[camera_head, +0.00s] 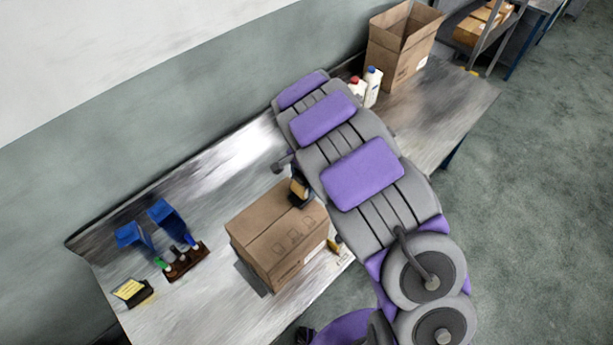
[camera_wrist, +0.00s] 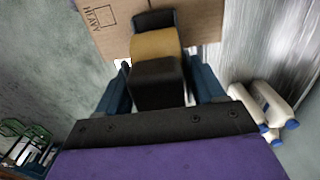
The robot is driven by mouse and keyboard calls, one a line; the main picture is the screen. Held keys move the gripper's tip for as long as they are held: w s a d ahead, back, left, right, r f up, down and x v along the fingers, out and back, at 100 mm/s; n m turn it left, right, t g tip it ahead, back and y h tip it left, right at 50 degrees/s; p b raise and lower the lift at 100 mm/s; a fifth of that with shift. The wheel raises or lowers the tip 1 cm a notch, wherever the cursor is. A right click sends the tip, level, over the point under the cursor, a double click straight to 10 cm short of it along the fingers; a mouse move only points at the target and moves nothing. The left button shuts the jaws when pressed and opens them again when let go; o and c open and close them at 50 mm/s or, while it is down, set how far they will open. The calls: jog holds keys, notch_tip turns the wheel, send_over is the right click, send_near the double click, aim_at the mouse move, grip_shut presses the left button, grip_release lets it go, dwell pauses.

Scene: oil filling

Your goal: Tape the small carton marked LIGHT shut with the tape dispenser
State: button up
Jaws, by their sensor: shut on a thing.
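A brown closed carton (camera_head: 275,232) stands on the workbench, its flaps down and faint printed symbols on top. In the head view the dispenser (camera_head: 299,192) is at the closed carton's back right top edge, partly behind my arm. I cannot tell whether it touches, or whether tape lies on the seam.
An open carton (camera_head: 402,45) stands at the bench's far end, with white bottles (camera_head: 371,84) beside it. Blue bins (camera_head: 160,220), a rack of small tools (camera_head: 184,260) and a yellow note pad (camera_head: 131,290) are at left. Bare bench (camera_head: 215,205) lies behind the closed carton.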

aim_at(298, 184)
jog(key=shift+a+f, duration=0.15)
jog(key=shift+a, duration=0.1)
jog(key=shift+d, duration=0.3)
jog(key=shift+s, duration=0.15)
jog(key=shift+s, duration=0.15)
jog(key=shift+s+a+b, duration=0.35)
jog(key=shift+s+a, duration=0.25)
jog(key=shift+s, duration=0.1)
jog(key=shift+s+a, duration=0.2)
jog(key=shift+a, duration=0.2)
jog(key=shift+s+a+f+b, duration=0.2)
jog(key=shift+s+a+b, duration=0.3)
jog(key=shift+s, duration=0.5)
